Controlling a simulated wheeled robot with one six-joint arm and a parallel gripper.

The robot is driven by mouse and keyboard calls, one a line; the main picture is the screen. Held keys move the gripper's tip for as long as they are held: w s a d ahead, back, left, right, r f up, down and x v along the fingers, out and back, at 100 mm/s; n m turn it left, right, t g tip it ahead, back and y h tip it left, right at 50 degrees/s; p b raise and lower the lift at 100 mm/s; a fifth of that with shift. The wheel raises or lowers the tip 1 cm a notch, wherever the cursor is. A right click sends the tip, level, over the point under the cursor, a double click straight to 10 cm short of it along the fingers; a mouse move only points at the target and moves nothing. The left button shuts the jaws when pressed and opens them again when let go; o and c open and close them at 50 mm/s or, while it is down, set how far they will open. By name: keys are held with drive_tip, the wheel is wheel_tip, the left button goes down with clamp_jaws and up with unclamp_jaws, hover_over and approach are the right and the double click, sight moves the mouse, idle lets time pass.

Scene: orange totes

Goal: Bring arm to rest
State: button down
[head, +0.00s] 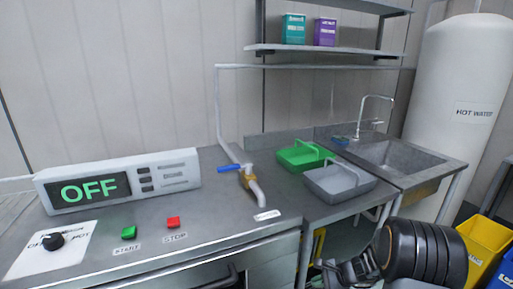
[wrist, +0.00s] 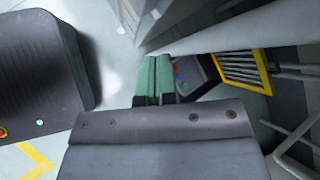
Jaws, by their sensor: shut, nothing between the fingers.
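My gripper (wrist: 153,80) shows in the wrist view with its two green fingers together and nothing between them. It points down towards the pale floor, beside a grey panel edge. In the head view the black links of my arm fill the lower right, in front of the sink unit. The fingertips cannot be made out clearly there.
A steel counter holds an OFF display (head: 88,189), a green button (head: 129,233), a red button (head: 173,222) and a blue-handled tap (head: 231,168). A green tray (head: 304,155) and a grey tray (head: 340,180) stand near the sink (head: 400,157). A yellow bin (head: 482,245) is at right.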

drive_tip(key=s+a+r+n+h+p, duration=0.1)
drive_tip(key=s+r+n+p, duration=0.4)
drive_tip(key=r, duration=0.7)
drive_tip(key=s+a+r+n+h+p, duration=0.1)
drive_tip(key=s+r+n+h+p, duration=0.3)
drive_tip(key=r, duration=0.8)
drive_tip(key=s+a+r+n+h+p, duration=0.2)
drive_tip(key=s+r+n+p, duration=0.5)
drive_tip(key=r, duration=0.5)
drive_tip(key=shift+s+r+n+h, duration=0.4)
drive_tip(key=shift+s+n, duration=0.2)
drive_tip(key=shift+s, duration=0.45)
drive_tip(key=shift+a, duration=0.15)
